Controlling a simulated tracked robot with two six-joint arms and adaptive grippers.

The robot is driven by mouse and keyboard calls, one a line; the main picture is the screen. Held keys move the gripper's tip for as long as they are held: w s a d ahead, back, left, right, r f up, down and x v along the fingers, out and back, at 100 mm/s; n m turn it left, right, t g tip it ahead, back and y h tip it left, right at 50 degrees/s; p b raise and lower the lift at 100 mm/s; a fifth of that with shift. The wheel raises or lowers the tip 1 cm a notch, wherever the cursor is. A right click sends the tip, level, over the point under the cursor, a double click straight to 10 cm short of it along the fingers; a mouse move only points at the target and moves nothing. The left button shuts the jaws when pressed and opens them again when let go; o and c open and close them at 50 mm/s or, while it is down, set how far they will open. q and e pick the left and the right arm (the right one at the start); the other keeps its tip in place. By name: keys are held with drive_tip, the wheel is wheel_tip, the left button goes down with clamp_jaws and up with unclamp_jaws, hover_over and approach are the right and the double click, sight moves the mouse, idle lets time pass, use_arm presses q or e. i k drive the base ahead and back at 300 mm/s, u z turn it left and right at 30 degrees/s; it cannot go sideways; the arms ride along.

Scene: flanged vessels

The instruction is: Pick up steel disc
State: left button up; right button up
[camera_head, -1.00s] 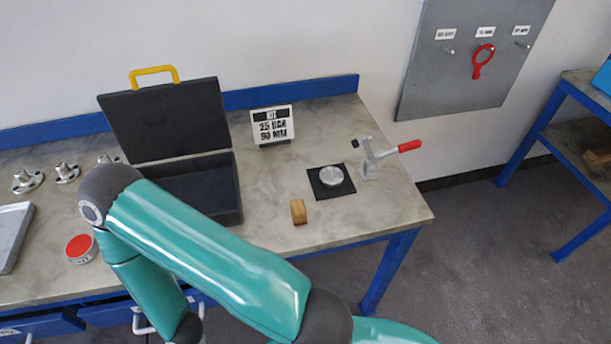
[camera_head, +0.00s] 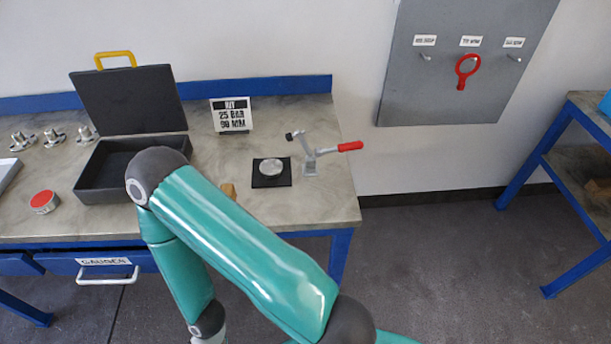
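The steel disc (camera_head: 272,168) is a round silver piece lying on a black square pad (camera_head: 258,181) on the workbench, right of centre. One teal arm of mine crosses the lower middle of the view, in front of the bench. Its gripper is not visible; the arm runs out of the bottom of the picture. My other gripper does not show either. Nothing is touching the disc.
A toggle clamp with a red handle (camera_head: 349,146) stands just right of the pad. An open black case (camera_head: 95,165) is to the left. A wooden block (camera_head: 229,190) is partly hidden by my arm. A sign (camera_head: 231,116) stands behind. A drawer (camera_head: 75,263) is below.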

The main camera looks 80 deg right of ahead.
sight(270, 169)
drive_tip(key=z, duration=0.05)
drive_tip(key=k, duration=1.6)
drive_tip(key=z, duration=0.7)
drive_tip(key=i, duration=0.8)
